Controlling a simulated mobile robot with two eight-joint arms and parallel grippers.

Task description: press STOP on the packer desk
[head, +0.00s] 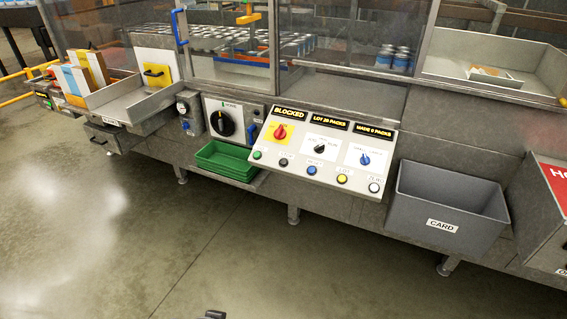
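The packer desk (300,176) is a sloped pale panel in the middle of the head view. A row of round buttons runs along its lower edge: green (257,155), dark (283,162), blue (312,170), yellow (342,179) and white (374,187). Their labels are too small to read, so I cannot tell which is STOP. Above them are a red knob (280,132), a black knob and a blue knob. The displays read BLOCKED, LOT 20 PACKS and MADE 6 PACKS. A small dark tip at the bottom edge seems to be my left gripper (212,314), well away from the desk. My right gripper is not in view.
A grey CARD bin (448,207) hangs right of the desk, with a red-topped box (554,190) beyond. Green trays (226,161) and a large black dial (222,123) are at its left. Open concrete floor (130,235) lies in front.

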